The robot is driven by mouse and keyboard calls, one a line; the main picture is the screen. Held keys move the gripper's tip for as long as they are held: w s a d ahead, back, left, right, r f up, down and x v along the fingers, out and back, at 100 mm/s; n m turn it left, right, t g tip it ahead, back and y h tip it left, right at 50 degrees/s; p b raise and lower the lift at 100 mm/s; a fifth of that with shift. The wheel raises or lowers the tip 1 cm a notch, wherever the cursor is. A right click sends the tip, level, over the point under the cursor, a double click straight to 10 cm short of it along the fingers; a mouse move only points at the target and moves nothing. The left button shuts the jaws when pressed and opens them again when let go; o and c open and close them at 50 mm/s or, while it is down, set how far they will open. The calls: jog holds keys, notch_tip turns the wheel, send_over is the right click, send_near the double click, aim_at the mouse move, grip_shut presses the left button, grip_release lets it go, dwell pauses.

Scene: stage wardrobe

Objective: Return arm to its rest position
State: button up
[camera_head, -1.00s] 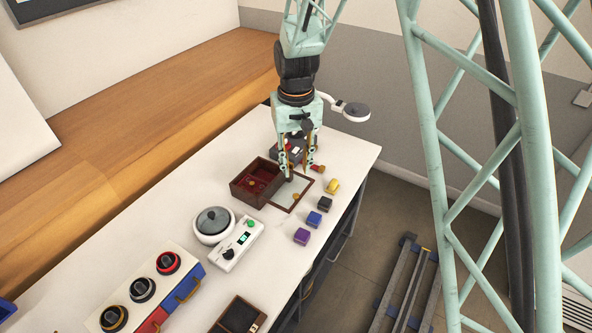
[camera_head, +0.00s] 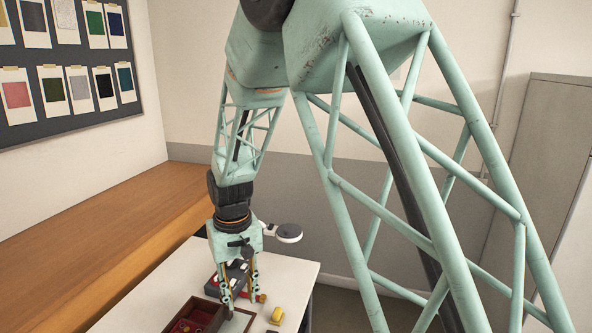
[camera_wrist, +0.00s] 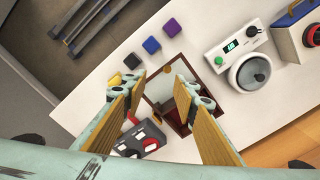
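My gripper (camera_head: 241,306) points down at the end of my arm, above the white table by a small dark-red box (camera_head: 196,312). In the wrist view, the fingers (camera_wrist: 158,86) stand wide apart with nothing held between them. The box (camera_wrist: 184,122) and its mirrored lid show between and beyond the fingers, partly hidden by the right one. Whether a fingertip touches the lid cannot be told.
Black (camera_wrist: 132,61), blue (camera_wrist: 151,45) and purple (camera_wrist: 171,27) blocks line the table edge. A white pot-like device (camera_wrist: 254,72) stands right.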

jog(key=s+d+r+m+t, duration=0.1)
jog(key=s+d+r, duration=0.5)
jog(key=d+r, duration=0.5)
jog(key=s+d+r+m+t, duration=0.15)
jog(key=s+d+r, duration=0.45)
jog(key=d+r, duration=0.6)
jog(key=s+d+r+m, duration=0.1)
jog(key=s+d, duration=0.3)
jog(key=s, duration=0.4)
jog(key=s+d+r+m+t, duration=0.1)
jog(key=s+d+r, duration=0.1)
jog(key=s+d, duration=0.3)
jog(key=s+d+r+m, duration=0.1)
jog(key=s+d, duration=0.3)
jog(key=s, duration=0.8)
jog(key=shift+d+r, duration=0.35)
jog(key=shift+r, duration=0.35)
